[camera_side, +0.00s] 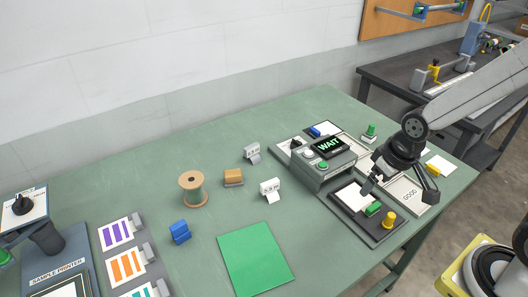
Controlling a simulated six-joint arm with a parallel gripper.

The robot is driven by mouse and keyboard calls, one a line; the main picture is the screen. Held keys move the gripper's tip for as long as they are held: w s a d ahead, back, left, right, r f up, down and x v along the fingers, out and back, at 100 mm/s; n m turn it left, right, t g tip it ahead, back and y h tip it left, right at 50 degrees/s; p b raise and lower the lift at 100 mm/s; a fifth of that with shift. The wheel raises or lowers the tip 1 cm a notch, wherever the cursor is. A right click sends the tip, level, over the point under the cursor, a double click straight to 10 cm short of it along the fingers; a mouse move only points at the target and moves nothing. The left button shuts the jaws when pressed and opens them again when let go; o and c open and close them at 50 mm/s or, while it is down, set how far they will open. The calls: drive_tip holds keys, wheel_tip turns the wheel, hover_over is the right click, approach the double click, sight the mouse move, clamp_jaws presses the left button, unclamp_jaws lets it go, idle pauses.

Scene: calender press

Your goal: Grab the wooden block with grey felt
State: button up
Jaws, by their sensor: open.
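A small wooden block with a grey layer along its bottom (233,177) sits on the green table, between the wooden spool and the small grey and white devices. It looks like the block with grey felt. My gripper (401,191) is at the right side of the table, above the press trays. Its two fingers point down and are spread apart with nothing between them. It is far to the right of the block.
A wooden spool (193,188) stands left of the block. A grey box reading WAIT (322,165) stands between block and gripper. A green sheet (255,258) lies in front, a blue block (180,232) at left. Small white-and-grey devices (270,189) sit nearby.

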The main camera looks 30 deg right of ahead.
drive_tip(key=shift+r, duration=0.1)
drive_tip(key=shift+w+v, duration=0.55)
drive_tip(key=shift+v, duration=1.95)
drive_tip(key=w+a+n+t+h, duration=0.1)
drive_tip(key=w+a+n+h, duration=0.2)
drive_tip(key=w+n, duration=0.5)
drive_tip(key=w+a+n+t+h, duration=0.2)
drive_tip(key=w+a+n+h, duration=0.15)
drive_tip(key=w+n, duration=0.55)
drive_tip(key=w+a+n+t+y, duration=0.1)
drive_tip(key=w+a+n+t, duration=0.3)
drive_tip(key=a+n, duration=0.4)
drive_tip(key=w+a+n+t+y, duration=0.1)
drive_tip(key=w+a+n+t, duration=0.2)
drive_tip(key=a+n, duration=0.45)
approach(233, 177)
drive_tip(key=shift+w+d+m+h, duration=0.25)
drive_tip(key=shift+w+m, duration=0.2)
drive_tip(key=shift+w, duration=0.45)
drive_tip(key=shift+f, duration=0.55)
drive_tip(key=shift+x, duration=1.25)
